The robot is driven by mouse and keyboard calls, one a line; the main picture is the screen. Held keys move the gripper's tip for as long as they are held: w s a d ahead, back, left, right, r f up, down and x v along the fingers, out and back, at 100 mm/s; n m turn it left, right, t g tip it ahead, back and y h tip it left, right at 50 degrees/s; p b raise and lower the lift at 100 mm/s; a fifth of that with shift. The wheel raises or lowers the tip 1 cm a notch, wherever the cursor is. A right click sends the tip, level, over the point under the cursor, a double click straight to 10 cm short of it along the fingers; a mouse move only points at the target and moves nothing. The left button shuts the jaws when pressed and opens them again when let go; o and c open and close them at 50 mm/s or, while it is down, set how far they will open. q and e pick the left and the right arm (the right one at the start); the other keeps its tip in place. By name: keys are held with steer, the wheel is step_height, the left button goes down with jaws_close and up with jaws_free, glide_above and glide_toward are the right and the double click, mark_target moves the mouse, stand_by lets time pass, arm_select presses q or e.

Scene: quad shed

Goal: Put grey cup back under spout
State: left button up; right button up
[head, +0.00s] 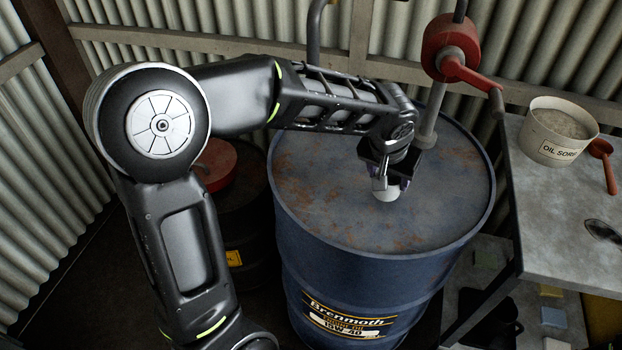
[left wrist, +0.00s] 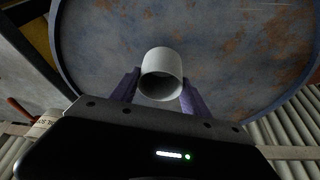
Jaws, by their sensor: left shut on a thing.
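A small light grey cup (head: 386,194) is between the fingers of my left gripper (head: 389,178), over the rusty top of the blue drum (head: 315,205). In the left wrist view the cup (left wrist: 163,58) shows its dark open mouth, with a purple finger on each side. The gripper is shut on it. I cannot tell whether the cup touches the drum top. A curved grey pipe (head: 315,25) rises behind my left arm; its lower part is hidden, and I cannot tell if it is the spout. My right gripper is out of view.
A red hand-crank pump (head: 450,47) stands on a grey post (head: 432,118) at the drum's back right. A metal bench (head: 570,240) at right holds an oil sorbent tub (head: 552,145) and a red scoop (head: 604,165). A dark drum with a red lid (head: 215,163) stands left.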

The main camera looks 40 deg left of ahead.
arm_select(q)
steer(key=s+n+b, duration=0.1)
steer(key=s+n, duration=0.1)
steer(key=s+n+y+b, duration=0.1)
steer(key=s+n, duration=0.1)
steer(key=s+f+n+y+b, duration=0.1)
steer(key=s+n+b, duration=0.1)
steer(key=shift+s+d+g, duration=0.1)
steer(key=shift+g, duration=0.3)
steer(key=s+n, duration=0.1)
steer(key=s+n+g+y+b, duration=0.1)
steer(key=s+n, duration=0.1)
steer(key=s+a+n+b, duration=0.1)
steer(key=n, duration=0.1)
steer(key=shift+s+r+g+y, duration=0.25)
steer(key=shift+r+g+y, duration=0.05)
steer(key=shift+r, duration=0.05)
steer(key=shift+s+a+r+n, duration=0.15)
steer(key=shift+s+r+n, duration=0.15)
steer(key=shift+n, duration=0.2)
